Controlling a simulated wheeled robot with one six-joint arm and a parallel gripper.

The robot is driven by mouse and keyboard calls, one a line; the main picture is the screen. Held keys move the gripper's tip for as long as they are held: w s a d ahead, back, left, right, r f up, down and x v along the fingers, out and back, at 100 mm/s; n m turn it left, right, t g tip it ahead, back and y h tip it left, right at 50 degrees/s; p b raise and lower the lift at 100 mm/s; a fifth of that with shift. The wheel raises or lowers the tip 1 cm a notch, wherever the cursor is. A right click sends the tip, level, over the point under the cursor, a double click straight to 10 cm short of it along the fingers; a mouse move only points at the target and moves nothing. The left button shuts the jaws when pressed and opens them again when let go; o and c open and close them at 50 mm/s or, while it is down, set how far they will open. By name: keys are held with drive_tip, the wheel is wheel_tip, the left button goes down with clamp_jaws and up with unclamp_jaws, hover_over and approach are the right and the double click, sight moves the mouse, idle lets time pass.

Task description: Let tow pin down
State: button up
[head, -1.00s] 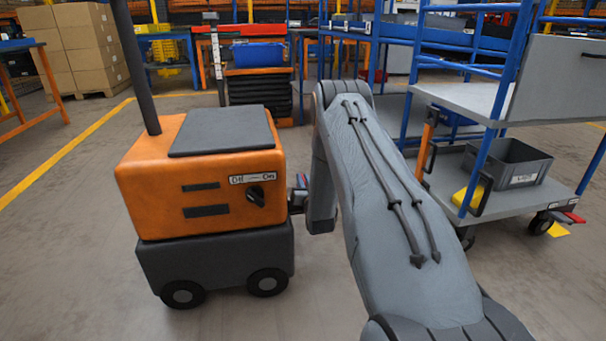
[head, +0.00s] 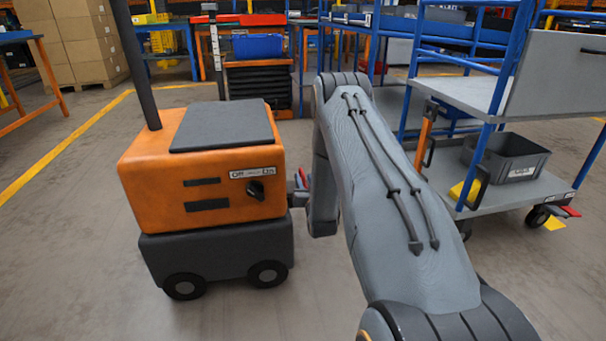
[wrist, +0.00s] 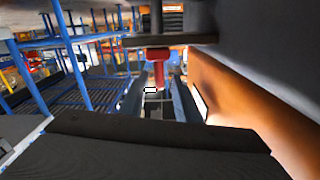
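The tow pin (wrist: 158,62) shows a red T-shaped top and stem in the upper middle of the wrist view. A small red piece beside the orange tug (head: 205,175) in the head view may be the same pin. Whether the pin is up or down I cannot tell. My gripper (wrist: 160,102) has its two dark fingers apart in the wrist view, with a gap between them. The pin appears in line with that gap, with no visible contact. In the head view my arm hides most of the gripper.
The tug's orange side lies close along the right of the wrist view. A blue-framed cart (head: 480,190) with a grey bin (head: 506,158) stands to the right of my arm. Boxes (head: 75,40) and benches stand behind. The floor at the left is clear.

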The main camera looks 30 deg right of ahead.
drive_tip(key=shift+p+v, duration=0.6)
drive_tip(key=shift+v, duration=1.35)
